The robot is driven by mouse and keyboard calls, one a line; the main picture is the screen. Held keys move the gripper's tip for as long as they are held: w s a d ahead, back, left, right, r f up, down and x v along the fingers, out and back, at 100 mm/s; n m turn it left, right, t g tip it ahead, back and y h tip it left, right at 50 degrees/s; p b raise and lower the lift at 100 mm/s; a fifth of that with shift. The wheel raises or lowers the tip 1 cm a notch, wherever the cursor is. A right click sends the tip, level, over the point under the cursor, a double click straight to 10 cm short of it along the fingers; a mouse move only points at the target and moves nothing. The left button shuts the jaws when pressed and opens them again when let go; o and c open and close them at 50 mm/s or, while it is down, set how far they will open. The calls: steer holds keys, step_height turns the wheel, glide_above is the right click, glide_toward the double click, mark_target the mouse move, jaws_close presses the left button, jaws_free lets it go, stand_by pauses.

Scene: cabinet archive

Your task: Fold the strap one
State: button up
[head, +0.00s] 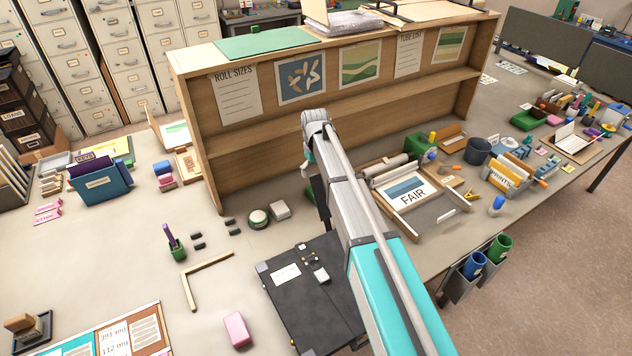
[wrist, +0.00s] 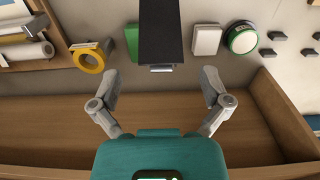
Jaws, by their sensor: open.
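A black portfolio (head: 300,300) with a white label and small metal parts lies on the table, partly hidden by my arm. A black strap (wrist: 160,35) with a pale metal end runs down from the top of the wrist view. In the head view a short dark piece of it (head: 321,200) shows beside my arm, behind the portfolio. My gripper (wrist: 160,88) is open and empty, its fingers spread to either side just below the strap's end in the wrist view. I cannot tell the height gap. In the head view the gripper (head: 307,163) is mostly hidden by my arm.
The wooden shelf (head: 195,120) stands close behind my gripper. A white box (wrist: 207,40) and a green round tin (wrist: 242,38) sit beside the strap. A yellow tape roll (wrist: 90,60) is on the other side. Table left of the portfolio is fairly clear.

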mark_target(321, 197)
steer(key=shift+f+b, duration=1)
steer(key=shift+f, duration=0.35)
steer(key=c, duration=1.3)
steer(key=shift+d, duration=0.2)
steer(key=shift+c, duration=0.2)
